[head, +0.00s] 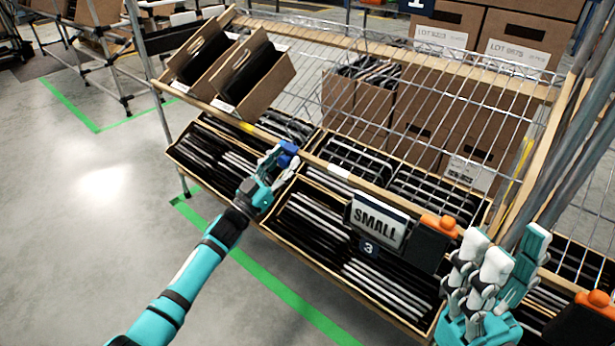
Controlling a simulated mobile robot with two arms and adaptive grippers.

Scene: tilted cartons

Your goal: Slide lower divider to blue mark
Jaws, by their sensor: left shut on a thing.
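My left gripper (276,166) is at the front wooden rail of the lower shelf, shut on a small blue piece (288,152). The fingers hide much of it, and I cannot tell whether it belongs to a divider or to the blue mark. A yellow mark (247,127) and a white mark (338,171) lie on the rail to either side. A black panel with an orange top (437,238) stands right of the SMALL sign, and a similar one (590,312) is at the lower right. My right gripper (506,252) is open, fingers up, between these panels.
Tilted cartons (284,218) filled with dark and grey flat items line the lower shelf. The SMALL sign (376,221) hangs in front. Two open cartons (262,82) sit on the upper left. Wire mesh and closed boxes are behind.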

